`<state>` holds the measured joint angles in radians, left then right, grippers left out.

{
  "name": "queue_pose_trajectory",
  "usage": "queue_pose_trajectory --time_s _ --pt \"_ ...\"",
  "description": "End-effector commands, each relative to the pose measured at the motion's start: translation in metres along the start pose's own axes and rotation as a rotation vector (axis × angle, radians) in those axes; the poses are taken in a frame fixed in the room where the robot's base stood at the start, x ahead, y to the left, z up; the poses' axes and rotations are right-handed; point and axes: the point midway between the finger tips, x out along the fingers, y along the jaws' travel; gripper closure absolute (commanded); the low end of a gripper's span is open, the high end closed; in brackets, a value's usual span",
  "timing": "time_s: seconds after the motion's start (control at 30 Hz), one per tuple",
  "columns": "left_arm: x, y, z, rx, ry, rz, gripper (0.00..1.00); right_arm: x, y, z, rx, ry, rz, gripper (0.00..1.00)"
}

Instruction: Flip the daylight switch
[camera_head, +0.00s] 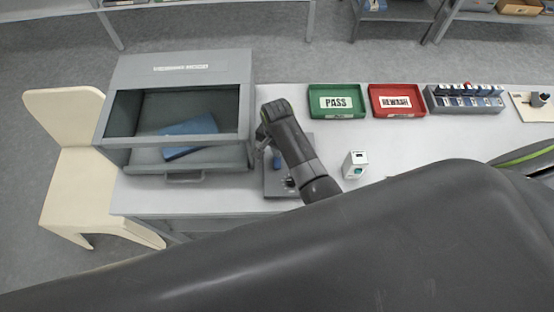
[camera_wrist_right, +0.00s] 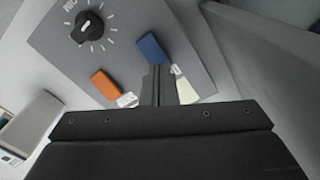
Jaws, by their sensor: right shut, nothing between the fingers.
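A grey control panel (camera_head: 275,188) sits on the table beside the viewing hood. In the right wrist view the panel (camera_wrist_right: 200,70) carries a black dial (camera_wrist_right: 88,27), an orange rocker switch (camera_wrist_right: 105,84), a blue rocker switch (camera_wrist_right: 152,48) and a cream rocker switch (camera_wrist_right: 184,88). Their small labels are unreadable, so I cannot tell which is the daylight switch. My right gripper (camera_wrist_right: 158,72) is shut and empty, its fingertips close to the blue switch and partly covering the cream one. In the head view the right gripper (camera_head: 264,133) is over the panel. My left gripper is out of view.
The grey viewing hood (camera_head: 180,68) stands left, with a blue item (camera_head: 190,138) inside. A white box (camera_head: 354,165) stands right of my arm. Green PASS (camera_head: 337,113) and red REWASH (camera_head: 397,113) trays and a rack (camera_head: 465,108) line the back. A chair (camera_head: 75,185) is at left.

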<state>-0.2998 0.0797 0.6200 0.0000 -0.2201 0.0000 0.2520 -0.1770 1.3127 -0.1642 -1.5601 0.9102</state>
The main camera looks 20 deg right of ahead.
Motion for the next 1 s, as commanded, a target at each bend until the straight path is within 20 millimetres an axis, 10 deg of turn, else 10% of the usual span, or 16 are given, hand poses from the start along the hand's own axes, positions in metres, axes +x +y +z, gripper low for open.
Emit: queue_pose_trajectory --time_s 1.0 --pt "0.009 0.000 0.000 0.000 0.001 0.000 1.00 0.015 0.000 0.000 0.000 0.000 0.000 1.00"
